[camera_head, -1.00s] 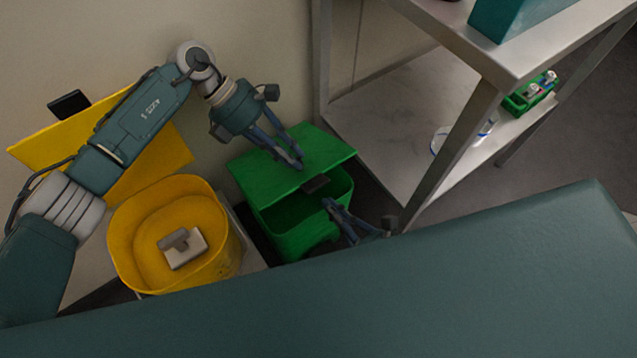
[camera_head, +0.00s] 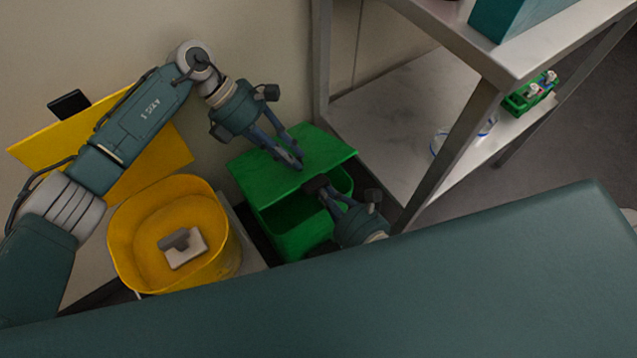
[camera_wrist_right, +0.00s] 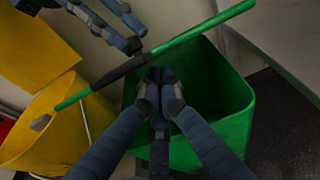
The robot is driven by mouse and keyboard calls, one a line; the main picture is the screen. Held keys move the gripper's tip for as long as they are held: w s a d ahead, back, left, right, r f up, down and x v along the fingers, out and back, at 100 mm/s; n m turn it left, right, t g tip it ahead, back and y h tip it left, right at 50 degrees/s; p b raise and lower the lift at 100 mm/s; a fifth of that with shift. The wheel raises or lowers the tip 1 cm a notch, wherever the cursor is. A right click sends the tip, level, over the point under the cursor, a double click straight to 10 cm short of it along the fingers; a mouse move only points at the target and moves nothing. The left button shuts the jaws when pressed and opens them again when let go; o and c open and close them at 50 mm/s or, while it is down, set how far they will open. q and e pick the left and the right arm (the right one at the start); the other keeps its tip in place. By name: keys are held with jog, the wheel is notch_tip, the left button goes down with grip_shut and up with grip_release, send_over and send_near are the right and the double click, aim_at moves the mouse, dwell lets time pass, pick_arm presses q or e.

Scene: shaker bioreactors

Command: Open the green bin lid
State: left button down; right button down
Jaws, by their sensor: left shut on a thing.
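The green bin (camera_head: 303,240) stands on the floor with its green lid (camera_head: 318,150) partly raised, and the dark inside shows below the lid's front edge. In the right wrist view the lid (camera_wrist_right: 205,30) is nearly edge-on above the bin (camera_wrist_right: 225,125). A dark handle (camera_head: 316,183) sits on the lid's front edge. My left gripper (camera_head: 297,164) is shut on the lid, its fingertips at the lid's upper face; it also shows in the wrist view (camera_wrist_right: 136,40). Contact is unclear.
A yellow bin (camera_head: 225,255) with its yellow lid (camera_head: 150,170) up stands left of the green bin, a grey-and-white object (camera_head: 185,248) inside. A metal table (camera_head: 465,110) with a lower shelf stands close on the right. The wall is behind.

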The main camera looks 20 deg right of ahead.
pick_arm(q)
jog(key=shift+s+d+r, duration=0.1)
jog(key=shift+d, duration=0.05)
pick_arm(e)
jog(key=shift+r, duration=0.1)
jog(key=shift+w+a+r, duration=0.1)
jog(key=shift+w+r, duration=0.25)
jog(key=shift+r, duration=0.3)
jog(key=shift+r, duration=0.1)
pick_arm(q)
jog(key=c, duration=1.6)
grip_release()
